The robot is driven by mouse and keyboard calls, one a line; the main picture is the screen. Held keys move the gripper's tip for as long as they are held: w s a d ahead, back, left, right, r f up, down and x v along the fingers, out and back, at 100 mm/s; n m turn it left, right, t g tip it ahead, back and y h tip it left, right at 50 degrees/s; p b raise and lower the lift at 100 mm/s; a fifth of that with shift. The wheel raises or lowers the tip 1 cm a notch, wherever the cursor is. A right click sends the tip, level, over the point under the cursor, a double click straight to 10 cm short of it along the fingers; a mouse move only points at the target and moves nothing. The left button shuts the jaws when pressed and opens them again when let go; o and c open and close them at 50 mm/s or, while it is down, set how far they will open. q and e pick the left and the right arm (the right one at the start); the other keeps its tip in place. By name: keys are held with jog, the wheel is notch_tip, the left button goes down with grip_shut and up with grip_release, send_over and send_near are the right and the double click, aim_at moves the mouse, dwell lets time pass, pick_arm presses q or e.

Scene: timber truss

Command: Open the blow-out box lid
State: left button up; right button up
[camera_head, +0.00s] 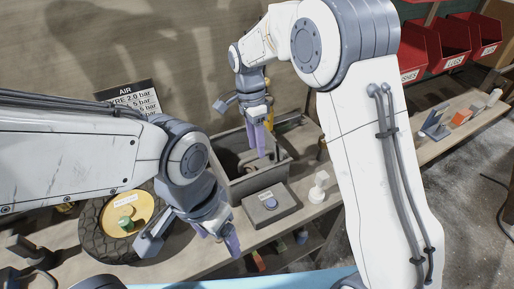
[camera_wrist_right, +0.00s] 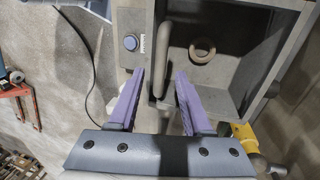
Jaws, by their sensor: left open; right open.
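The grey blow-out box (camera_head: 252,184) stands on the bench against the wall. Its inside shows in the right wrist view, with a tan ring (camera_wrist_right: 202,50) lying in it. A rounded grey bar (camera_wrist_right: 172,45) runs along the box's side; its lower end lies between my right fingers in the picture. I cannot tell whether it belongs to the lid, nor how the lid stands. My right gripper (camera_head: 259,138) is over the box, its purple fingers apart, also in the right wrist view (camera_wrist_right: 161,76). My left gripper (camera_head: 217,237) is open and empty, low in front of the box.
A grey control block (camera_head: 271,205) with a blue button (camera_wrist_right: 130,42) sits at the box's front. A white fitting (camera_head: 319,187) stands right of it. A tyre with a yellow hub (camera_head: 127,213) is at left. Red bins (camera_head: 425,48) hang at upper right. A yellow part (camera_wrist_right: 244,132) is beside the box.

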jog(key=shift+s+f, duration=0.2)
jog(key=shift+f, duration=0.7)
grip_shut()
dwell(0.8)
